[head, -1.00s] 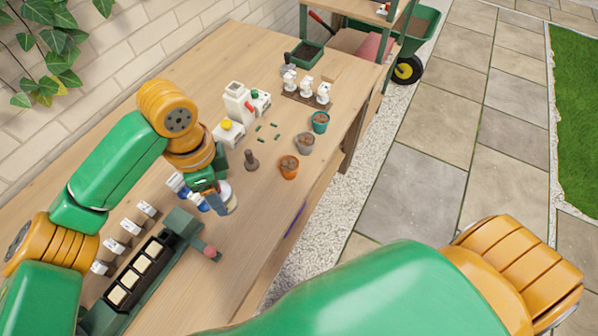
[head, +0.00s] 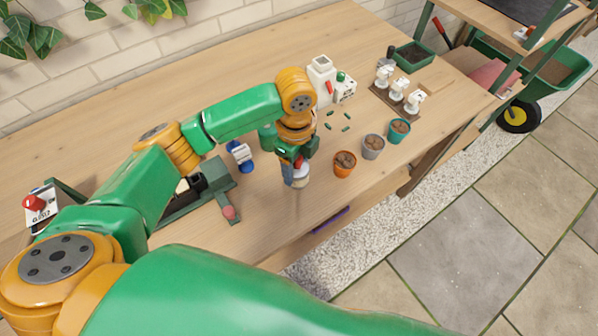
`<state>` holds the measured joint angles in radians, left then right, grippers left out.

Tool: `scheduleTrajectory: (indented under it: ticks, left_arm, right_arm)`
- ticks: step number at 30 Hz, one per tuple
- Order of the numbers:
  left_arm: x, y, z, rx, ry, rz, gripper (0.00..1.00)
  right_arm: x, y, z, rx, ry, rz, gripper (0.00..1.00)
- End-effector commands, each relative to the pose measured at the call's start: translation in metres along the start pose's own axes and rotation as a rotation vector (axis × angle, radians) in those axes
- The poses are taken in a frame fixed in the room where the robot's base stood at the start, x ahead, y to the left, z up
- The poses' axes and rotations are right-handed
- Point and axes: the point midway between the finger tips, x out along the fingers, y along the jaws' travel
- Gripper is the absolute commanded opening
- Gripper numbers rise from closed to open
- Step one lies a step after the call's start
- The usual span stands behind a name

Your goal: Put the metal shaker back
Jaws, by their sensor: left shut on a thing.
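My left gripper (head: 293,164) reaches down over the middle of the wooden table (head: 265,228). It is shut on a small pale, greyish cylinder (head: 301,178), which I take to be the metal shaker. The gripper covers part of it. It is roughly upright, left of the orange pot; whether it touches the table I cannot tell. My right gripper is out of view.
An orange pot (head: 344,165), a grey pot (head: 373,147) and a teal pot (head: 399,131) stand to the right. A white dispenser (head: 321,80) stands behind. A blue-and-white item (head: 240,155) and a dark green rack (head: 195,197) are left.

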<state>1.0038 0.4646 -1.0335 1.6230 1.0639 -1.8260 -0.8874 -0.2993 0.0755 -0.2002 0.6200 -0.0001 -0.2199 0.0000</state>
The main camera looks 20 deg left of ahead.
Motion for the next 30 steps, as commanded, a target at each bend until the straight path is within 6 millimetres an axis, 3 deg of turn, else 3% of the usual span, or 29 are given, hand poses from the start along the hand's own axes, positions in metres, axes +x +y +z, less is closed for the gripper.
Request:
scheduleTrajectory:
  ticks: [3, 8, 19, 20, 22, 30]
  left_arm:
    - [0.015, -0.011, 0.004, -0.002, -0.002, 0.001, 0.23]
    - [0.039, -0.01, 0.003, 0.001, -0.001, 0.001, 0.23]
    - [0.046, -0.01, 0.003, 0.001, -0.001, -0.002, 0.23]
    - [0.046, -0.01, 0.003, 0.001, -0.001, -0.002, 0.71]
    - [0.046, -0.01, 0.003, 0.001, -0.001, -0.002, 0.9]
    - [0.045, -0.01, 0.003, 0.001, -0.001, -0.002, 0.93]
  right_arm:
    - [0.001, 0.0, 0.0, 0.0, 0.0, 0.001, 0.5]
    - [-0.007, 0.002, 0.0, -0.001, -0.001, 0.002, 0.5]
    - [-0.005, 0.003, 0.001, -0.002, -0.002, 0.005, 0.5]
    - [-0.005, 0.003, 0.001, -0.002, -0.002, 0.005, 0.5]
    - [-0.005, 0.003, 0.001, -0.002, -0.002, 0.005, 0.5]
    - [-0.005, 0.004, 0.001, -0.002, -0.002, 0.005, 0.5]
